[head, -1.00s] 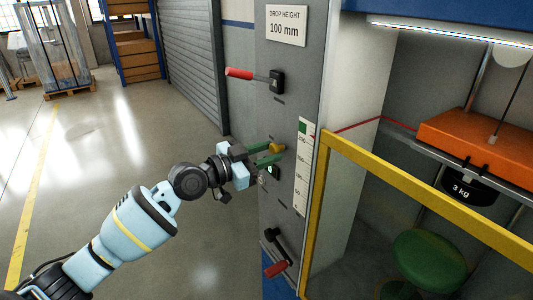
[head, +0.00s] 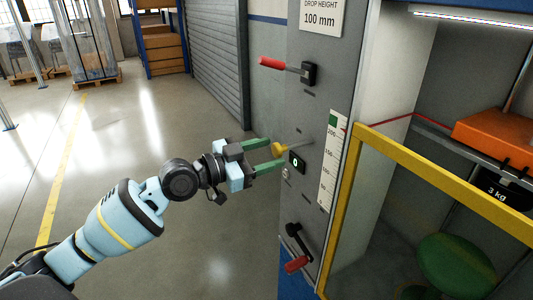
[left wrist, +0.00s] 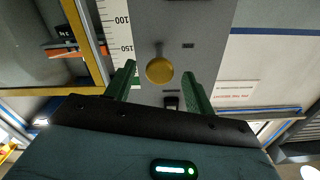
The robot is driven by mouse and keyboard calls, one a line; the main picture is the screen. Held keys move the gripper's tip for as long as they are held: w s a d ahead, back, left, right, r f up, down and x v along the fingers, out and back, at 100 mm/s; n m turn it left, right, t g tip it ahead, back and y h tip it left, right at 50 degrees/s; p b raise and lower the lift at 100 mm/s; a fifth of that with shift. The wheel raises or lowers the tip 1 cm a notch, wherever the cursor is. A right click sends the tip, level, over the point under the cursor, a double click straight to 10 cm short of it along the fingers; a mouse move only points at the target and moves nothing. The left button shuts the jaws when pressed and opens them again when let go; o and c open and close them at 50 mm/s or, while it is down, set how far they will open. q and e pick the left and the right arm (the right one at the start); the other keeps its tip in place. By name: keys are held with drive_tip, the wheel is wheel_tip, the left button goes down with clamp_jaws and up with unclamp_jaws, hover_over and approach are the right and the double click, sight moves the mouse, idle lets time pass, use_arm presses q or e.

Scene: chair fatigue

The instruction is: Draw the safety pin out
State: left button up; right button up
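The safety pin has a round yellow knob (head: 279,148) and a thin metal shaft that stands out from the grey panel (head: 290,105) in the head view. A clear length of shaft shows between knob and panel; its inner end is hidden. My left gripper (head: 267,156) is in front of the panel, with its green fingers apart and their tips close to the knob. In the left wrist view, the knob (left wrist: 159,70) shows between and just ahead of the fingertips (left wrist: 160,77), with a gap on each side. My right gripper is not in view.
A red-handled lever (head: 272,63) is above the pin and a red-gripped crank (head: 297,263) below. A small display (head: 296,162) reads 0. A yellow guard frame (head: 440,185) stands right, before an orange block (head: 490,138) and green seat (head: 455,263). Floor at left is clear.

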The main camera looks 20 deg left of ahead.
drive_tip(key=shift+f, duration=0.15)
use_arm(q)
drive_tip(key=shift+s+a+f, duration=0.15)
drive_tip(key=shift+s+a, duration=0.2)
drive_tip(key=shift+s, duration=0.05)
drive_tip(key=b+v, duration=0.2)
drive_tip(key=v, duration=0.4)
drive_tip(key=shift+s+a, duration=0.15)
drive_tip(key=shift+s, duration=0.2)
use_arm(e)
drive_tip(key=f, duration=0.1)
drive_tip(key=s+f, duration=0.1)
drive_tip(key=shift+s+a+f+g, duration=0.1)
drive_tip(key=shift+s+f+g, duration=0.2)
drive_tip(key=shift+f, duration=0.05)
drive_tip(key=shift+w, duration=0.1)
